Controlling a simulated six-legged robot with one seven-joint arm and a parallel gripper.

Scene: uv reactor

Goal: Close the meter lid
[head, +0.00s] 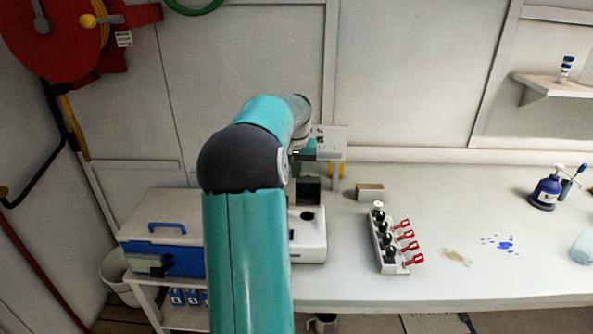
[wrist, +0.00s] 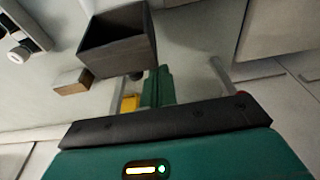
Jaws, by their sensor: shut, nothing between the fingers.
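The white meter (head: 308,242) stands on the bench, partly hidden behind my arm in the head view. Its dark lid (head: 308,190) stands up open at the back of the body. In the wrist view the lid (wrist: 118,42) shows as a hollow dark box at the upper left. My gripper (wrist: 158,72) has its green fingers together with nothing between them. In that picture they are just right of the lid, and a gap shows beside it; I cannot tell the depth between them. In the head view my arm hides most of the gripper.
A small wooden block (head: 370,191) and a rack with black knobs and red tags (head: 387,240) stand right of the meter. A blue and white cooler (head: 165,235) is at the left.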

